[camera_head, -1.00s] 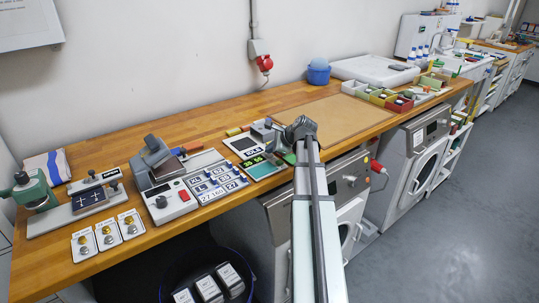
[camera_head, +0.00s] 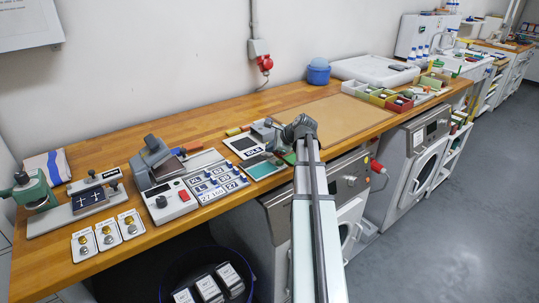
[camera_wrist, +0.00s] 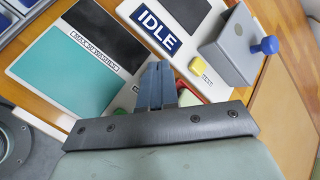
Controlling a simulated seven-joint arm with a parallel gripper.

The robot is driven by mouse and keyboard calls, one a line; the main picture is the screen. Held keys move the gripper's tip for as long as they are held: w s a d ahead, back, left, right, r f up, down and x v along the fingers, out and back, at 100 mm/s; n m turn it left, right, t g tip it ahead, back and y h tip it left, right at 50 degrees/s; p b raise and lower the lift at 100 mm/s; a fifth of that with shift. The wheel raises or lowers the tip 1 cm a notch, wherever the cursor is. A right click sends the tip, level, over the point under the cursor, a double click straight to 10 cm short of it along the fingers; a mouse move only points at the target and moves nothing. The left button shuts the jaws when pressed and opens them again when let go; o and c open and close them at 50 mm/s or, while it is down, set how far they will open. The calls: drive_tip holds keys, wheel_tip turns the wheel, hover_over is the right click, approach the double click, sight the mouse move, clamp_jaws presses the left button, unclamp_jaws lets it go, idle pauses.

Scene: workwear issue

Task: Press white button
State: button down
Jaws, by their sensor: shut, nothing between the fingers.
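My gripper (camera_wrist: 160,74) is shut and empty. In the wrist view its fingertips are over the pale panel with the blue IDLE sign (camera_wrist: 158,22). In the head view my gripper (camera_head: 300,128) is at the bench's front edge, beside that panel. A blank black display (camera_wrist: 93,20) and a teal pad (camera_wrist: 62,72) lie left of the fingers.
A grey box (camera_wrist: 228,48) with a blue knob (camera_wrist: 265,46) stands right of the panel. A device with a red button (camera_head: 184,195) stands to the left on the bench. The brown board (camera_head: 335,118) to the right is bare.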

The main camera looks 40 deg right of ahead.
sight(271, 155)
drive_tip(key=shift+r, duration=0.45)
drive_tip(key=shift+r, duration=2.5)
